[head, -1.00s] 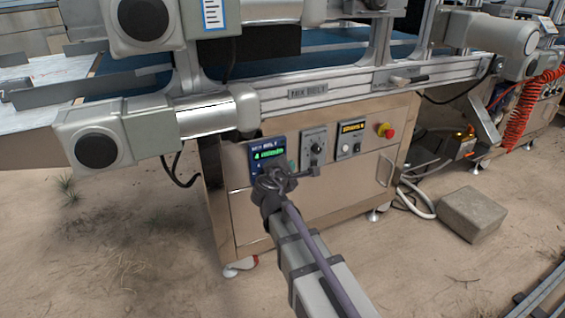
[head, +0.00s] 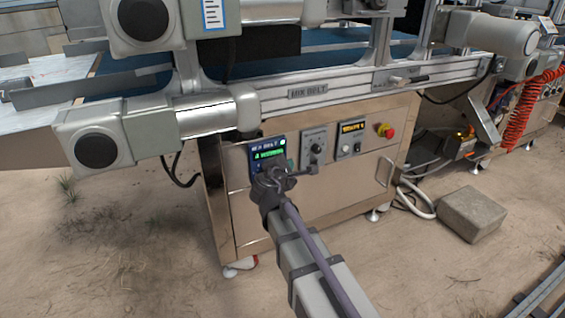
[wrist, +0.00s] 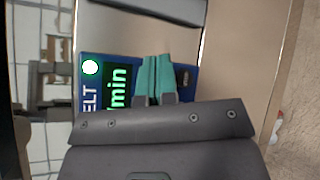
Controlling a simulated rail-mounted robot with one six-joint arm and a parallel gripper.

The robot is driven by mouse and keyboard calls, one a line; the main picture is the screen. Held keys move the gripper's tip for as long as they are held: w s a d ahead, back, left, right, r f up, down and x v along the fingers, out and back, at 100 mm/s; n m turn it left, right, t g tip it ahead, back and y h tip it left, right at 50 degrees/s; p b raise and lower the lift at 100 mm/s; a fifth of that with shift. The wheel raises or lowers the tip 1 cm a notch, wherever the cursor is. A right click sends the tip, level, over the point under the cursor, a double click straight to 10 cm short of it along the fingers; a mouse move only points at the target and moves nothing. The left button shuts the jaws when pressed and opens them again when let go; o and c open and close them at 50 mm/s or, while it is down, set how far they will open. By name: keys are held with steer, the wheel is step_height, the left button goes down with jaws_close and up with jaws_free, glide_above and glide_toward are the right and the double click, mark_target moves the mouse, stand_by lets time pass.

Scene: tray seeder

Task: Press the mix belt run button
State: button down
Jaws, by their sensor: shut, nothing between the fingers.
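The mix belt control panel is a blue unit (head: 254,146) with a green readout, on the steel cabinet below the MIX BELT plate (head: 307,90). In the wrist view the blue panel (wrist: 90,88) shows turned sideways, with a lit white-green lamp (wrist: 90,67) in its corner. My gripper (wrist: 156,62) is shut and empty, its two teal fingers together over the panel beside the readout. The fingers hide the part of the panel behind them, so the run button is not clearly seen. Whether the tips touch the panel I cannot tell.
To the right on the cabinet are a dial panel (head: 314,146), a panel with an orange display (head: 351,137) and a red stop button (head: 386,130). A motor housing (head: 94,137) juts out at left. A concrete block (head: 470,213) lies on the sandy ground.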

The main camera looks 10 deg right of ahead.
steer(key=shift+s+d, duration=0.1)
steer(key=shift+s, duration=0.35)
steer(key=s, duration=0.2)
steer(key=s+d, duration=0.1)
steer(key=s, duration=0.2)
steer(key=shift+s+d, duration=0.25)
steer(key=shift+s, duration=0.1)
